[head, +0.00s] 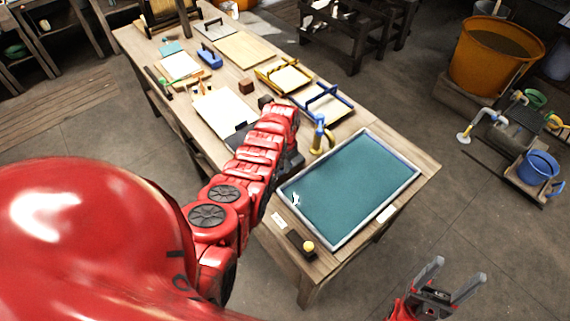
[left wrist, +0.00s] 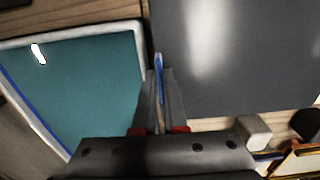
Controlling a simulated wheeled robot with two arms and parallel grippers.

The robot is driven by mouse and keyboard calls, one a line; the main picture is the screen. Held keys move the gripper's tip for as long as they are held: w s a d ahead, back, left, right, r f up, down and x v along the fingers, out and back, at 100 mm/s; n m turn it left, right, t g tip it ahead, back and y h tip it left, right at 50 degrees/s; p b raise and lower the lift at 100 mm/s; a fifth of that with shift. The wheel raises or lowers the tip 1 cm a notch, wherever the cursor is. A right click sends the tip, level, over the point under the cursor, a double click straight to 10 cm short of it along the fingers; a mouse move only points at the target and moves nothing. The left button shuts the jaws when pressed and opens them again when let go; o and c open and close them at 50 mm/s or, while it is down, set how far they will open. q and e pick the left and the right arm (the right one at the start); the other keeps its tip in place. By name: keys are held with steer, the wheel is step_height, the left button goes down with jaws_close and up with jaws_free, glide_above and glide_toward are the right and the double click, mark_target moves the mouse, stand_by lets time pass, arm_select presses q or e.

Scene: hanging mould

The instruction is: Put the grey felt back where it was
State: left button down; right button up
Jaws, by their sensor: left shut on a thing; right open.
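My left gripper (left wrist: 160,85) is shut on a thin blue-edged thing (left wrist: 158,64), seen edge-on in the left wrist view; I cannot tell what it is. In the head view my red arm hides these fingers. A dark grey flat panel (left wrist: 235,60) lies just right of the fingers in the left wrist view. In the head view it shows partly behind the arm (head: 293,160). I cannot tell whether it is the grey felt. My right gripper (head: 457,272) is open and empty, beyond the table's near right edge.
A pale-rimmed vat with teal content (head: 350,190) fills the table's near right end. A yellow and blue upright thing (head: 319,138) stands at its far left corner. Yellow and blue framed moulds (head: 325,102) lie behind. A small dark block with a yellow knob (head: 301,242) sits near the front edge.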

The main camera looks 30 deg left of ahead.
arm_select(q)
steer(key=shift+f, duration=0.1)
steer(key=shift+f+b, duration=0.3)
steer(key=shift+b, duration=0.1)
steer(key=c, duration=1)
jaws_free()
steer(key=shift+r, duration=0.1)
